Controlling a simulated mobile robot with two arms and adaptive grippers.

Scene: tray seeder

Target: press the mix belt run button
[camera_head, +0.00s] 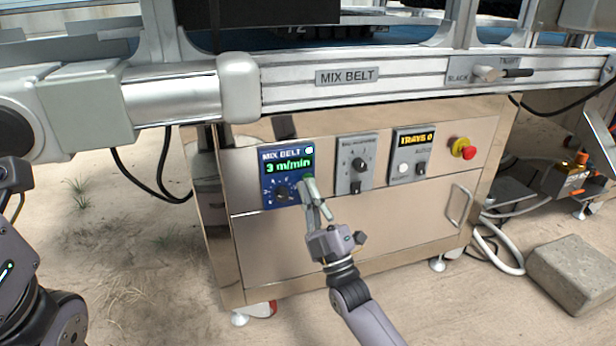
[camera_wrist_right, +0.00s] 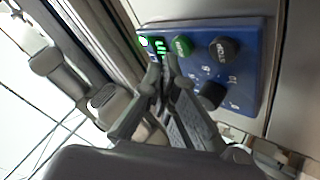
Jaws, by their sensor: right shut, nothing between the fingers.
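The blue mix belt panel (camera_head: 268,199) is on the front of the metal cabinet, its display (camera_head: 287,165) reading 3 m/min. In the right wrist view the panel (camera_wrist_right: 262,75) carries a green round button (camera_wrist_right: 182,46), a dark button marked stop (camera_wrist_right: 224,48) and a black knob (camera_wrist_right: 211,95). My right gripper (camera_head: 312,183) is shut and empty, its fingertips at the panel's right edge. In the right wrist view its tips (camera_wrist_right: 168,62) are close beside the green button; I cannot tell whether they touch it. My left gripper is out of view; only part of that arm shows.
Right of the blue panel are a grey knob panel (camera_head: 357,163), a tray counter panel (camera_head: 413,154) and a red emergency button (camera_head: 464,148). A metal rail (camera_head: 420,80) runs above. A drawer handle (camera_head: 460,206) juts out at the right. A concrete block (camera_head: 572,275) lies on the ground.

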